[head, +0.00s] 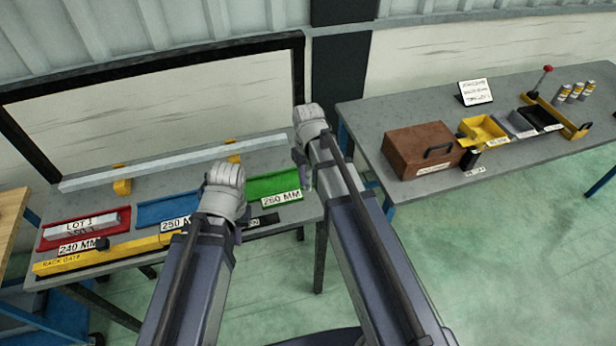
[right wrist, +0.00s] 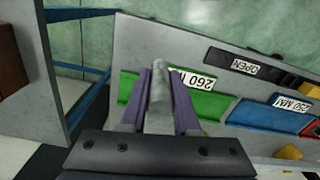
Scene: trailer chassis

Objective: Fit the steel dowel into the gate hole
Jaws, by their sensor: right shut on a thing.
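A steel dowel (right wrist: 158,88) is a short grey rod held between the purple fingers of my right gripper (right wrist: 160,80) in the right wrist view. The right gripper (head: 303,172) shows only in part in the head view, by the right end of the green tray. The yellow rack gate (head: 120,252) lies along the front edge of the left table. I cannot make out its hole. My left gripper (head: 238,233) is mostly hidden behind its own wrist, over the table front between the blue and green trays; its jaws cannot be read.
Red (head: 85,229), blue (head: 168,211) and green (head: 272,186) trays sit on the left table, marked 240, 250 and 260 MM. A long pale bar (head: 170,163) lies behind them on yellow supports. A right table holds a brown box (head: 420,148) and yellow bin (head: 482,130).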

